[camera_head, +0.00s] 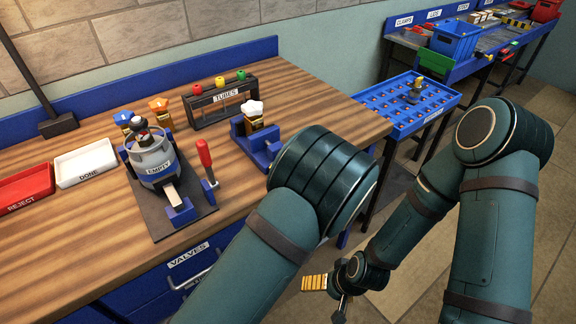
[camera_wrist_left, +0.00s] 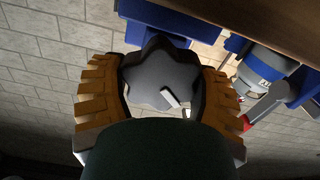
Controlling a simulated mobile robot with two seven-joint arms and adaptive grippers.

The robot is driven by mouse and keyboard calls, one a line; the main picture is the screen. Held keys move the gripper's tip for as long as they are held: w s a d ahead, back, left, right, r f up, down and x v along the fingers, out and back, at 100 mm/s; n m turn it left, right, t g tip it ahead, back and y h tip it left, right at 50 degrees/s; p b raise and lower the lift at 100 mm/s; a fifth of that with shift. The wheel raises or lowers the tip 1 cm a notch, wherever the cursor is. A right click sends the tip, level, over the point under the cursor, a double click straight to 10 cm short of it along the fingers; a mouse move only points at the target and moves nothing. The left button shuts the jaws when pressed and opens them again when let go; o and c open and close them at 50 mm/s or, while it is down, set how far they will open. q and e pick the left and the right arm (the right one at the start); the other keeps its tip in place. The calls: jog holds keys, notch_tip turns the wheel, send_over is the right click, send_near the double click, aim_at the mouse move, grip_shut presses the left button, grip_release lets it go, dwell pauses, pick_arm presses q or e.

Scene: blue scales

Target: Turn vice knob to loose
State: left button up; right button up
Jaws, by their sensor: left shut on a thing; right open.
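The blue vice (camera_head: 262,146) stands on the bench and holds a brass piece with a white top (camera_head: 253,112). Its near side is hidden by my left arm in the head view. In the left wrist view a dark star-shaped knob (camera_wrist_left: 160,76) fills the space between the orange ridged fingers of my left gripper (camera_wrist_left: 163,88), which is shut on it. A blue part (camera_wrist_left: 150,22) of the vice shows just above the knob. My left gripper is hidden in the head view. My right gripper (camera_head: 326,290) hangs open and empty, low beside the bench.
A grey EMPTY cylinder (camera_head: 152,158) sits in a fixture with a red lever (camera_head: 204,152), left of the vice. The TUBES rack (camera_head: 222,105) stands behind. A white DONE tray (camera_head: 85,164) and red REJECT tray (camera_head: 24,188) lie far left.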

pick_arm(q)
jog(key=shift+s+f+n+b, duration=0.1)
jog(key=shift+n+b, duration=0.6)
jog(key=shift+n, duration=0.3)
jog(key=o, duration=1.2)
notch_tip(320, 180, up, 10)
jog(key=shift+r, duration=0.1)
jog(key=shift+d, duration=0.1)
